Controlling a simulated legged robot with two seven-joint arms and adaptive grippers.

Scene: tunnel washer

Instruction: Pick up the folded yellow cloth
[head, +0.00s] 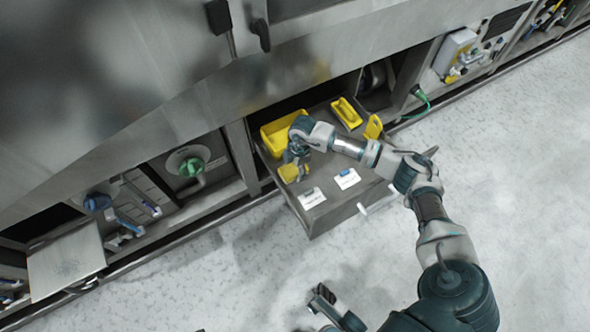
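A small yellow piece (288,173), which looks like the folded yellow cloth, shows at the left side of the pulled-out grey drawer (327,211). My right gripper (297,160) points down over the drawer and its fingertips are right at this yellow piece. The fingers and the yellow piece overlap in the picture, so I cannot tell whether they are closed on it. Part of the yellow piece is hidden by the gripper. My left gripper (322,298) is low at the bottom edge, away from the drawer, and I see nothing in it.
The drawer also holds a yellow bin (275,133), a yellow tray (347,112), another yellow item (373,127) and white labelled items (347,178). A steel machine rises behind it. A metal plate (66,261) sticks out at left. The pale floor in front is clear.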

